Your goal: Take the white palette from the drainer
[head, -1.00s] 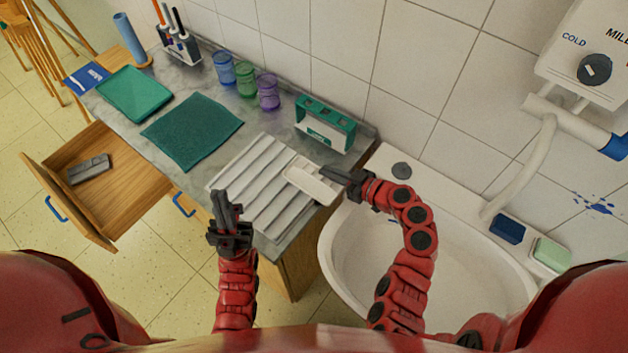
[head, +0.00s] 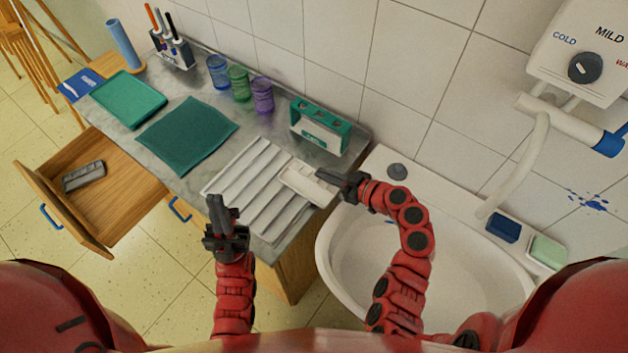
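The white palette (head: 303,182) lies on the right part of the white ridged drainer (head: 237,179), at the counter's end by the sink. My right gripper (head: 327,177) reaches in from the right at the palette's right end. Its fingertips meet the palette's edge, but I cannot tell whether they are closed on it. My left gripper (head: 219,207) is in front of the drainer's near left side, pointing up in the picture, and holds nothing visible. Its fingers overlap in this view, so their gap is unclear.
A white sink (head: 345,285) is right of the counter. A teal holder (head: 320,128) stands behind the drainer; blue, green and purple jars (head: 262,95) stand along the wall. A dark green cloth (head: 187,135) and green tray (head: 128,98) lie left. An open drawer (head: 120,190) juts out.

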